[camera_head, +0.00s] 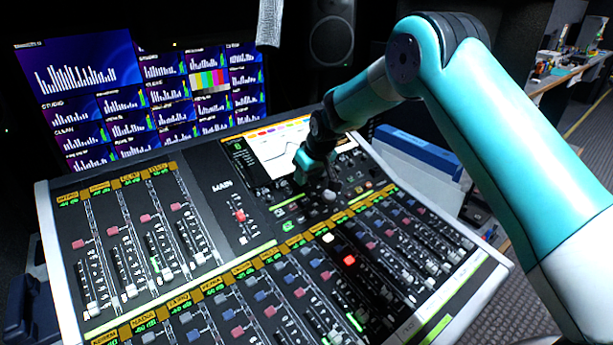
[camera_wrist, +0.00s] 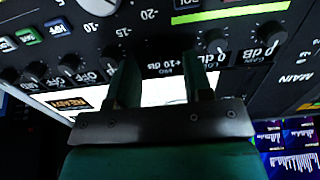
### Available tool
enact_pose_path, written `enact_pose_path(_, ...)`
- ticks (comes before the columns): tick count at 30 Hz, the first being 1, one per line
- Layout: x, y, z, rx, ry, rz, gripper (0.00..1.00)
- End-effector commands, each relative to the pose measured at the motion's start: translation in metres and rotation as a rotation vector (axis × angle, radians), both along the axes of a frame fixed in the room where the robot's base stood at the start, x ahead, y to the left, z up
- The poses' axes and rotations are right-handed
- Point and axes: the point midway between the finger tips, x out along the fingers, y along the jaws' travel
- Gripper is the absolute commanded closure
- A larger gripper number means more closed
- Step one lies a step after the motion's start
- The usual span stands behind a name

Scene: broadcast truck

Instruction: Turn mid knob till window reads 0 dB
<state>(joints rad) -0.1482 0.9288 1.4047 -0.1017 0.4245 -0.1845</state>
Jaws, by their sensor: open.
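My gripper (camera_head: 322,190) is over the upper right of the mixing console, just below its screen. In the wrist view my gripper (camera_wrist: 160,65) is open, with one finger on each side of a window reading +10 dB (camera_wrist: 166,69). The mid knob is dark against the black panel between the fingertips; its outline is hard to make out, and I cannot tell whether the fingers touch it. To its right in the wrist view are two grey-capped knobs, one beside a 0 dB window (camera_wrist: 209,62) and one beside another 0 dB window (camera_wrist: 264,55).
The console (camera_head: 215,205) carries several faders and lit buttons. Its white screen (camera_head: 275,150) is just behind my gripper. More small knobs (camera_wrist: 68,62) stand left of the fingers. A monitor wall (camera_head: 140,90) and a speaker (camera_head: 332,32) are behind.

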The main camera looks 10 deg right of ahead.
Motion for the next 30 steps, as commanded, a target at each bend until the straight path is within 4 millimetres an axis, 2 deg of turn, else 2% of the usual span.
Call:
enact_pose_path(6,0.008,0.003,-0.019,0.0,-0.001,0.0,0.54)
enact_pose_path(16,0.009,0.004,-0.023,0.0,-0.001,0.0,0.54)
enact_pose_path(22,0.009,0.004,-0.022,0.0,-0.001,0.0,1.0)
enact_pose_path(30,0.009,0.004,-0.023,-0.006,-0.004,0.017,1.0)
